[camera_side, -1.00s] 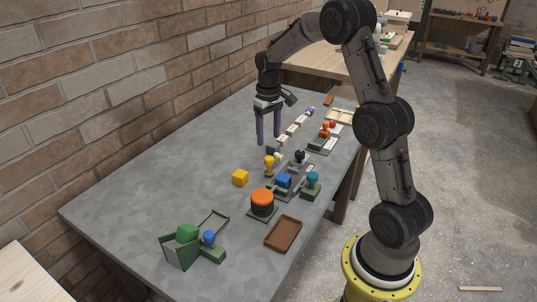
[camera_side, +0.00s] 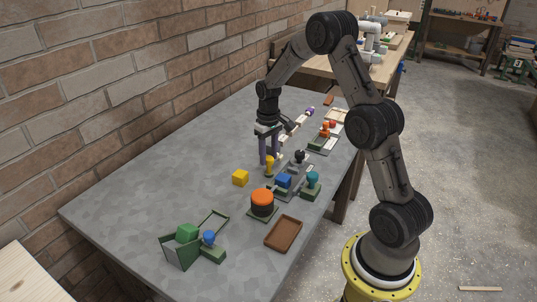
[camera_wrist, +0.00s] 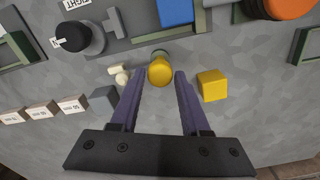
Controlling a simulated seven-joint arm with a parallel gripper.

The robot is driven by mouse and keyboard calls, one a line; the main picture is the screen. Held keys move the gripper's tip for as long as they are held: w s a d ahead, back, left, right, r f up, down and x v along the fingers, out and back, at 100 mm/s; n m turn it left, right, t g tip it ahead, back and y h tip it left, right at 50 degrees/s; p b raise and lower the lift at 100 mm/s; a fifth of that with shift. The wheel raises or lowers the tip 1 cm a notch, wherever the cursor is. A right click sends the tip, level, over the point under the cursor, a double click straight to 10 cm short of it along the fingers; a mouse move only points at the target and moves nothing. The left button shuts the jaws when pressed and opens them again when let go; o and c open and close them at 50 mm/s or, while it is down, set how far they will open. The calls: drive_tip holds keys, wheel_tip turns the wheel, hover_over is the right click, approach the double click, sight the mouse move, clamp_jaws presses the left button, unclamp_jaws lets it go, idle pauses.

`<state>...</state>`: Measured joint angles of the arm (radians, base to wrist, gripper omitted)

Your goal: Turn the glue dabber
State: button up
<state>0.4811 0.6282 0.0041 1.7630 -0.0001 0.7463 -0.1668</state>
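A yellow piece with a round knob (camera_side: 269,160), which may be the glue dabber, stands upright beside the grey fixture on the table. In the wrist view its yellow knob (camera_wrist: 160,71) shows from above, between and slightly beyond my fingertips. My gripper (camera_side: 268,163) points down over it with purple fingers apart. In the wrist view my gripper (camera_wrist: 157,77) is open, with a gap on each side of the knob; I cannot tell whether either finger touches it. The yellow piece's lower part is mostly hidden in the wrist view.
A yellow cube (camera_wrist: 212,85) lies close to the right finger in the wrist view. A small cream piece (camera_wrist: 118,74) and a grey block (camera_wrist: 104,97) lie to the left. A black knob (camera_wrist: 76,37), blue block (camera_side: 283,181), orange-topped cylinder (camera_side: 262,202) and brown tray (camera_side: 283,233) are nearby.

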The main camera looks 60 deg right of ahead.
clamp_jaws()
idle(1.1)
